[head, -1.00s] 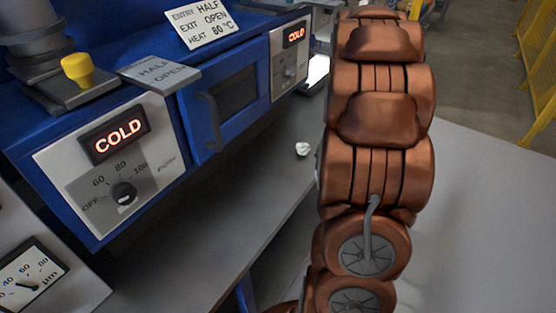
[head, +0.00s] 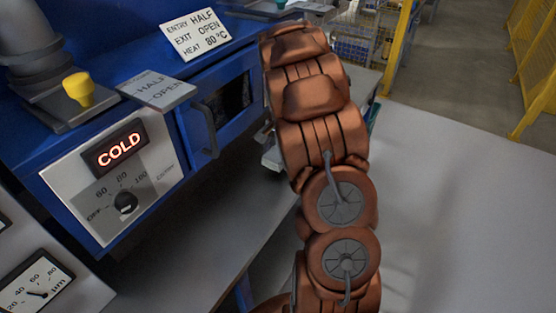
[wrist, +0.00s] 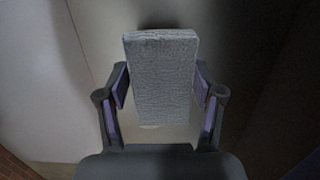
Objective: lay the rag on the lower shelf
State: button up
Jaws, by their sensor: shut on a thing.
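The rag (wrist: 160,80) is a grey, rough-textured folded block in the middle of the wrist view. My gripper (wrist: 160,88) is shut on the rag, with one finger against each long side. The rag extends beyond the fingertips. A plain grey-beige surface lies behind the rag in the wrist view; I cannot tell whether it is the lower shelf or whether the rag touches it. In the head view my copper-coloured arm reaches away, and neither gripper nor rag shows clearly there.
A blue machine has a panel (head: 118,180) lit COLD, a yellow knob (head: 78,88) and a blue door with a handle (head: 205,128). A grey ledge (head: 190,245) runs below it. Yellow fencing (head: 535,70) stands at the right. A broad pale grey surface (head: 460,220) is clear.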

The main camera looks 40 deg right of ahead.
jog(key=shift+f+p, duration=0.6)
jog(key=shift+f, duration=1.1)
jog(key=shift+f, duration=0.15)
jog(key=o, duration=1.1)
